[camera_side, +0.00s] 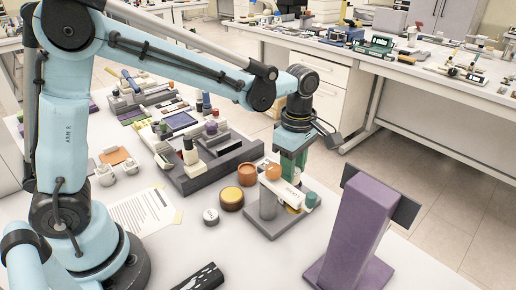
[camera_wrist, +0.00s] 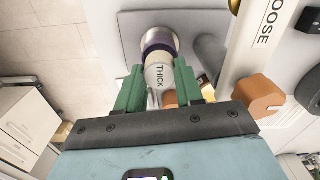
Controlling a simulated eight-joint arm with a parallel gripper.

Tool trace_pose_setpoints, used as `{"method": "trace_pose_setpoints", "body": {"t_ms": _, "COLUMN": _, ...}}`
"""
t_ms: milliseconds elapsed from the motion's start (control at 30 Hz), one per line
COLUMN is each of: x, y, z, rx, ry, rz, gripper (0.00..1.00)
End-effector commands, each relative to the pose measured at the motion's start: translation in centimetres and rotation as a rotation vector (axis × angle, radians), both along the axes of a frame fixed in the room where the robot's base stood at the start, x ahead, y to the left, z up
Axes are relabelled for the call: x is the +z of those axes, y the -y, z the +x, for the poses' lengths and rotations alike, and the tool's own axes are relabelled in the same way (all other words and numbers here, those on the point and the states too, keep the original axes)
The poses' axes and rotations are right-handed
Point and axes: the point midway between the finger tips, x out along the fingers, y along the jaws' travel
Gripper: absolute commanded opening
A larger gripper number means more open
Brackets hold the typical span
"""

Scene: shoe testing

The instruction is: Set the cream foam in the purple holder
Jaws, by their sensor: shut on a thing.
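My gripper (camera_wrist: 158,72) has its green fingers shut on a cream-white cylinder marked THICK, which I take to be the cream foam (camera_wrist: 157,76). Past its far end is a dark purple band (camera_wrist: 158,42) inside a silver ring. I cannot tell whether the cylinder touches that band. In the side view my gripper (camera_side: 294,166) points down behind a grey-based fixture (camera_side: 285,218), and the held piece is hidden there. A tall purple stand (camera_side: 352,230) with a dark plate is at the front right. I cannot tell which purple part is the holder.
A pale bar marked LOOSE (camera_wrist: 255,45) and an orange knob (camera_wrist: 258,94) are close to my gripper's right in the wrist view. Orange and yellow round pots (camera_side: 232,198) stand left of the fixture. A dark grey rack (camera_side: 212,165) lies behind.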

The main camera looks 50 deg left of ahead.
Motion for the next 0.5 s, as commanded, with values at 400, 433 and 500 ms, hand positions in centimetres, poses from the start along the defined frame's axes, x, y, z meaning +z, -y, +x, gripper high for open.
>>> {"method": "trace_pose_setpoints", "body": {"t_ms": 400, "x": -1.0, "y": 0.0, "z": 0.0, "rx": 0.000, "ry": 0.000, "rz": 0.000, "gripper": 0.09}}
{"method": "trace_pose_setpoints", "body": {"t_ms": 433, "x": -1.0, "y": 0.0, "z": 0.0, "rx": 0.000, "ry": 0.000, "rz": 0.000, "gripper": 0.09}}
{"method": "trace_pose_setpoints", "body": {"t_ms": 500, "x": -1.2, "y": 0.0, "z": 0.0, "rx": 0.000, "ry": 0.000, "rz": 0.000, "gripper": 0.09}}
